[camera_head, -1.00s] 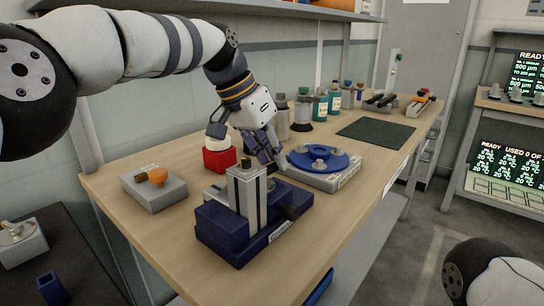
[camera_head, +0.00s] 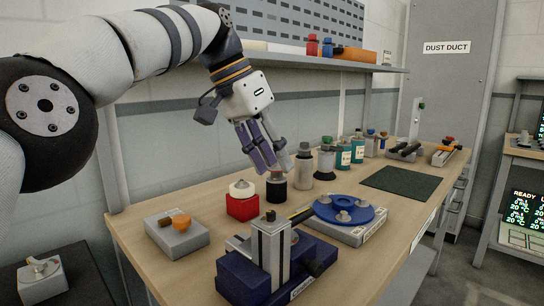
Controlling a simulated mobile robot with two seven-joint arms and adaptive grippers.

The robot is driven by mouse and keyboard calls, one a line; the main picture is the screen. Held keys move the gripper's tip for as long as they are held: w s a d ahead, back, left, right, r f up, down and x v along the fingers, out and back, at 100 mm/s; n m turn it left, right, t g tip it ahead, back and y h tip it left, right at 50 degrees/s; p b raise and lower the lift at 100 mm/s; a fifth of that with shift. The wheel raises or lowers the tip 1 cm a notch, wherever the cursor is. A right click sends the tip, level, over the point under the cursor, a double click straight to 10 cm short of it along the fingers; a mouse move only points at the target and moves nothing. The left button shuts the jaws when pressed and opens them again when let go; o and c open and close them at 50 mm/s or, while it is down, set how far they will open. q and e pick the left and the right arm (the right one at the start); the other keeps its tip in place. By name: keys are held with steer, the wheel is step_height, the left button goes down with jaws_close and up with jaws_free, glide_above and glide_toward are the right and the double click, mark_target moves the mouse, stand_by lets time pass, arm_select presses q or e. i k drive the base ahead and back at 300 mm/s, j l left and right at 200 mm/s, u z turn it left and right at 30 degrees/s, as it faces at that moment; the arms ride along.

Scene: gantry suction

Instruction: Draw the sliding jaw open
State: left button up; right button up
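The blue vise-like fixture (camera_head: 247,284) stands at the near edge of the wooden bench, with an upright grey block (camera_head: 270,252) on it. A smaller grey part sits at its left and a dark part at its right; I cannot tell which is the sliding jaw. My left gripper (camera_head: 274,170), with purple and grey fingers, points down behind and above the fixture, clear of it. It appears empty, but its finger opening is unclear from this angle. My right gripper is out of view.
A red block with a white dome (camera_head: 242,204) and a grey box with an orange knob (camera_head: 178,236) stand left of the fixture. A blue round plate (camera_head: 344,207) is at its right. Several bottles (camera_head: 303,166) line the back. A dark green mat (camera_head: 401,181) lies clear.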

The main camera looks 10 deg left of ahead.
mark_target(304, 249)
steer(key=k+j, duration=0.2)
steer(key=k, duration=0.3)
steer(key=k+j, duration=0.2)
steer(key=k, duration=0.25)
